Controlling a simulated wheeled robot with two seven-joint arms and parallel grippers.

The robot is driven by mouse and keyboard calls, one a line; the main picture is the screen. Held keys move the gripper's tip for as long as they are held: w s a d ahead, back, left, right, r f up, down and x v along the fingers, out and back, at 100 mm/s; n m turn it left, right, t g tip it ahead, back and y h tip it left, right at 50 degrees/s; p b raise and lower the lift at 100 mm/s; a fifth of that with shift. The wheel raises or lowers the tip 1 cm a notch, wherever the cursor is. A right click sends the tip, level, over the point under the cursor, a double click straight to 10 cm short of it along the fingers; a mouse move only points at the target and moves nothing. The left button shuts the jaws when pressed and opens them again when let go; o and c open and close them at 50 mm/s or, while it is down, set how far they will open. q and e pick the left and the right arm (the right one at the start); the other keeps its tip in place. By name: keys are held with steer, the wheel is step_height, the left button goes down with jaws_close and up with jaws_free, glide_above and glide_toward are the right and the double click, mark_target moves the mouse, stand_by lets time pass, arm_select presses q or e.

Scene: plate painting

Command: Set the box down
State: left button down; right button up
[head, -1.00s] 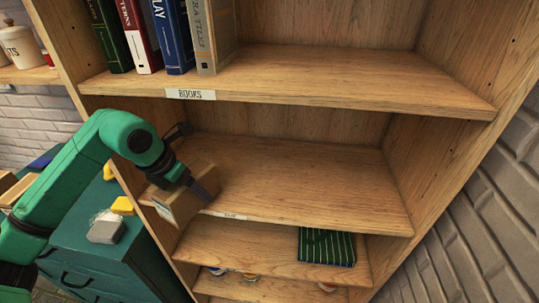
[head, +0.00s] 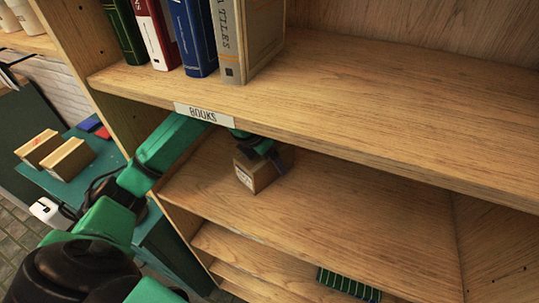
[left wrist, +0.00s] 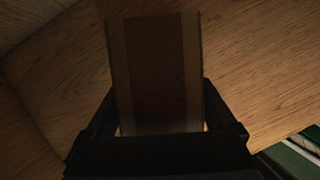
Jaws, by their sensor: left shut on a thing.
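A small brown cardboard box (head: 262,172) with a pale label is at the shelf below the one marked BOOKS. My left gripper (head: 262,150) reaches in under the upper board and is shut on the box from above. In the left wrist view the box (left wrist: 158,70) sits between the two fingers (left wrist: 160,110), with shelf wood around it. The box is over the middle shelf (head: 330,210), toward its left side. I cannot tell whether its underside touches the board. My right gripper is not in view.
The upper shelf (head: 380,110) holds several upright books (head: 190,35) at its left and overhangs the arm. The middle shelf is clear to the right. A striped green item (head: 347,284) lies lower down. Two boxes (head: 68,158) rest on the green cabinet at left.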

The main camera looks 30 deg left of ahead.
arm_select(q)
jaws_free()
steer(key=shift+s+a+f, duration=0.1)
steer(key=shift+s+a, duration=0.05)
steer(key=shift+s, duration=0.3)
steer(key=shift+s+r, duration=0.2)
steer(key=shift+s, duration=0.15)
steer(key=shift+s+r, duration=0.1)
steer(key=shift+w, duration=0.2)
steer(key=s+a+b, duration=0.1)
steer(key=s+b, duration=0.2)
steer(key=s+a+b, duration=0.1)
steer(key=s+b, duration=0.2)
steer(key=s, duration=0.1)
steer(key=s+a+b, duration=0.1)
steer(key=s+b, duration=0.2)
steer(key=b, duration=0.1)
steer(key=shift+s+a+r, duration=0.2)
steer(key=shift+s+a, duration=0.1)
steer(key=shift+s, duration=0.1)
steer(key=shift+s+a+r, duration=0.15)
steer(key=shift+s+r, duration=0.1)
steer(key=shift+s, duration=0.2)
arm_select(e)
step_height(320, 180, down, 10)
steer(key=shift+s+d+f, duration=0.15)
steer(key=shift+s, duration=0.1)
